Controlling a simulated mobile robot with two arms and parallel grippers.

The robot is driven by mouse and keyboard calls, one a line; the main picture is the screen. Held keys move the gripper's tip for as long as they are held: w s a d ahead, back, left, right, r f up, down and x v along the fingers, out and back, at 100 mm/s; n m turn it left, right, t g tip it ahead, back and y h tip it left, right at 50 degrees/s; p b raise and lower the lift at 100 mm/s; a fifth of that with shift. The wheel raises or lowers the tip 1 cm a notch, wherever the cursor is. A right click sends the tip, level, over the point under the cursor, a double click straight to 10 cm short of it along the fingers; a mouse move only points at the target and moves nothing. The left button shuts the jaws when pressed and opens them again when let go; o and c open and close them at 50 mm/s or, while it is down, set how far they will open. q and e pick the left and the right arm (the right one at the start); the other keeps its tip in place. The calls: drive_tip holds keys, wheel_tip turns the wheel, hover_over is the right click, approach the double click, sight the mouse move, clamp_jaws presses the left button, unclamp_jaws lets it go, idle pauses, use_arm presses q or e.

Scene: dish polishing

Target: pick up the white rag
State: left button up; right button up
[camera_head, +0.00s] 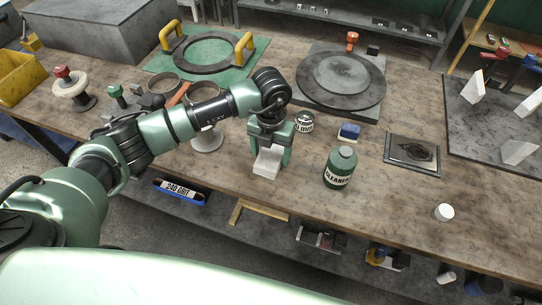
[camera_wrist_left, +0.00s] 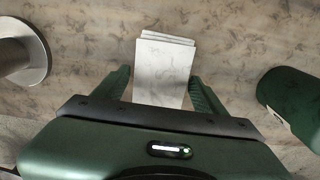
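The white rag (camera_head: 267,162) is a folded block near the front edge of the wooden workbench. It also shows in the left wrist view (camera_wrist_left: 163,68). My left gripper (camera_head: 270,160) is above and around it, pointing down, with a finger on either side. In the left wrist view the fingers of the left gripper (camera_wrist_left: 160,92) are spread wider than the rag, with a gap on each side. I cannot tell how far the fingertips reach down past the rag. My right gripper is not in view.
A green cleaner bottle (camera_head: 340,167) stands right of the rag. A round tin (camera_head: 304,122) and a blue-and-white block (camera_head: 349,132) are behind it. A pedestal stand (camera_head: 207,138) is on the left. The bench between bottle and white cap (camera_head: 444,212) is mostly clear.

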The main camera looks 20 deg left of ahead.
sight(271, 154)
use_arm(q)
drive_tip(key=c, duration=1)
drive_tip(key=shift+o, duration=0.2)
wheel_tip(271, 154, up, 20)
drive_tip(key=b, duration=0.4)
